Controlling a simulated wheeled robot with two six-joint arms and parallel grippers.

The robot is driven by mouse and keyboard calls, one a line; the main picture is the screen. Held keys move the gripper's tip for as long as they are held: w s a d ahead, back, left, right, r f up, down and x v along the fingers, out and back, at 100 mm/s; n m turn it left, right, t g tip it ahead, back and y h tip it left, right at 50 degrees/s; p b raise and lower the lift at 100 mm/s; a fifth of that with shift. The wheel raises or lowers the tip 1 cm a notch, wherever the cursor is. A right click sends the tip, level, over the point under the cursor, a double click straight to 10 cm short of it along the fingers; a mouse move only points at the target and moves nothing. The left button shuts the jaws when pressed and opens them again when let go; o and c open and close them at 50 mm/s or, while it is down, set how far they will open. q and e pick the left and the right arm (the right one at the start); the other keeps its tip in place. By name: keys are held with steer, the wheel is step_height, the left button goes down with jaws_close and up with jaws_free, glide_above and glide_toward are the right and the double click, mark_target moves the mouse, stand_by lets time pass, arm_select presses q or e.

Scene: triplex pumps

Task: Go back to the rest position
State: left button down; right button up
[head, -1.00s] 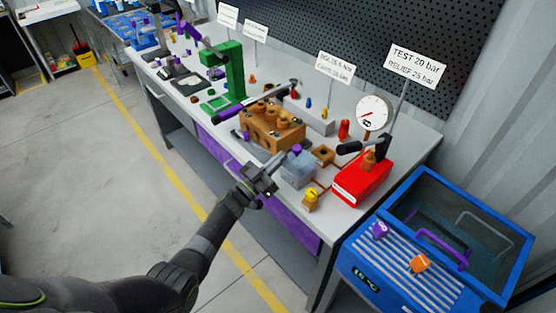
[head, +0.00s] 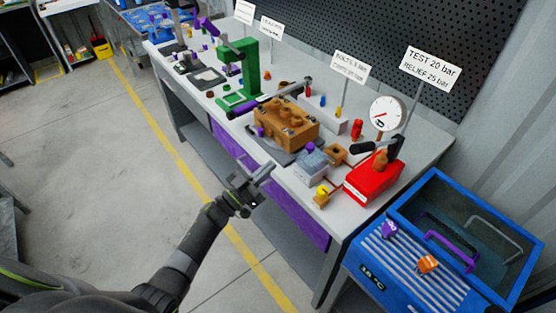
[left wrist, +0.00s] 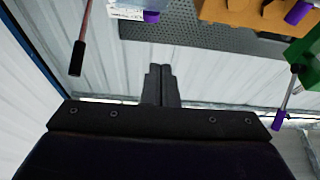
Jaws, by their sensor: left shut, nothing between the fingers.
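My left gripper (head: 262,176) is in front of the bench's near edge in the head view, apart from the things on the bench. Its fingers are shut with nothing between them. My left arm reaches in from the lower left of the head view. My right gripper is not in view.
The grey workbench (head: 215,108) holds an orange-brown pump block (head: 286,121), a green press (head: 251,68), a grey block (head: 310,165), a red box (head: 374,182) and a gauge (head: 388,113). A blue bin (head: 420,250) stands at right. The floor (head: 100,170) at left is clear.

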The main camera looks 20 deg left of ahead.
arm_select(q)
steer(key=s+a+f+n+g+y, duration=0.25)
steer(key=s+f+y, duration=0.2)
steer(key=f, duration=0.55)
steer(key=s+a+f+n+g+y, duration=0.15)
steer(key=s+a+f+y, duration=0.35)
steer(key=f, duration=0.5)
steer(key=s+a+f+n+g+y, duration=0.1)
steer(key=s+a+f+n+y, duration=0.2)
steer(key=s+f, duration=0.55)
steer(key=s+f+g, duration=0.4)
steer(key=s+f, duration=0.2)
steer(key=s, duration=0.5)
steer(key=s+f+g+b, duration=0.1)
steer(key=s+f+g, duration=0.2)
steer(key=s, duration=0.8)
steer(key=s+f+g+y, duration=0.1)
steer(key=s+f+g, duration=0.3)
steer(key=s+f, duration=0.4)
steer(key=s, duration=0.3)
steer(key=shift+a+f+g, duration=0.3)
steer(key=shift+a, duration=0.1)
steer(key=shift+s, duration=0.1)
